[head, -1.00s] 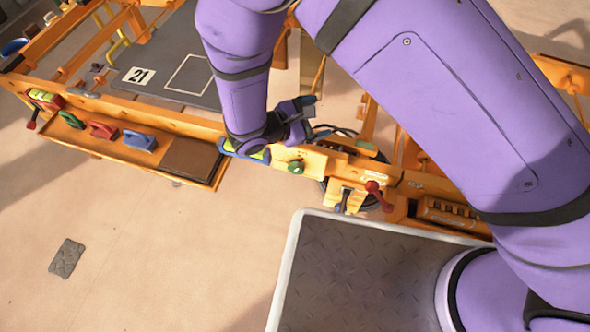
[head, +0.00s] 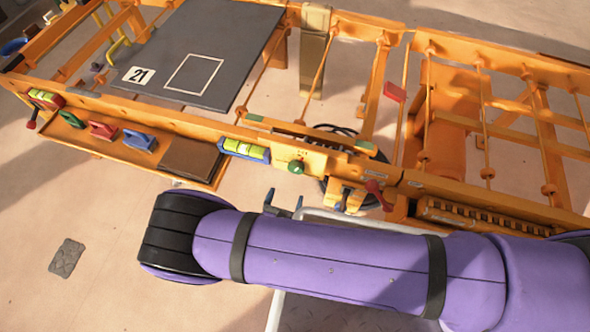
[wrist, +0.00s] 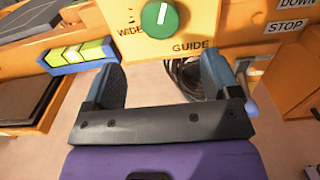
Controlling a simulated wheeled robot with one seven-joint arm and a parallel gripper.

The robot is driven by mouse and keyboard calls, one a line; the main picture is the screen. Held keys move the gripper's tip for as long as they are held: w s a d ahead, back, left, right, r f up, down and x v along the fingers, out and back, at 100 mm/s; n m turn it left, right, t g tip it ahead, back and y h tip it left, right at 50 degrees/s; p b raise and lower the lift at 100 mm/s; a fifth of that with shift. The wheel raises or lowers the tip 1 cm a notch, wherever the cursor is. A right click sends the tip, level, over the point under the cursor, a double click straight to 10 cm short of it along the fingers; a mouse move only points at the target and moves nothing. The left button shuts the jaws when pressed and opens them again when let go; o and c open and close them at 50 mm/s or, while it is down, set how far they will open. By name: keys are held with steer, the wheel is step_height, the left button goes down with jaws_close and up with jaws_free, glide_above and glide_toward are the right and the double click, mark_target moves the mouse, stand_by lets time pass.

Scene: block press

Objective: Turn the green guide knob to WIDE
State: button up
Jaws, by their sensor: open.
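The green guide knob (head: 296,167) sits on a cream panel on the orange frame's front rail. In the wrist view the round knob (wrist: 159,19) shows near the top edge. Its white mark stands close to upright, leaning slightly right. The word WIDE (wrist: 130,30) is printed at the knob's lower left, and GUIDE is printed below right. My gripper (wrist: 162,70) is open and empty, its two blue-grey fingers spread below the knob and apart from it. In the head view my gripper (head: 283,204) is just below the panel, partly hidden behind my arm.
A yellow-green level (head: 244,150) in a blue holder is left of the panel. A red-knobbed lever (head: 376,190) stands to the right. DOWN and STOP labels (wrist: 286,27) show at right in the wrist view. Coloured handles lie on the left tray (head: 72,134).

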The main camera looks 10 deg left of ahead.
mark_target(295, 171)
steer(key=w, duration=0.9)
steer(key=shift+w+d, duration=0.35)
steer(key=shift+d, duration=0.05)
steer(key=c, duration=0.9)
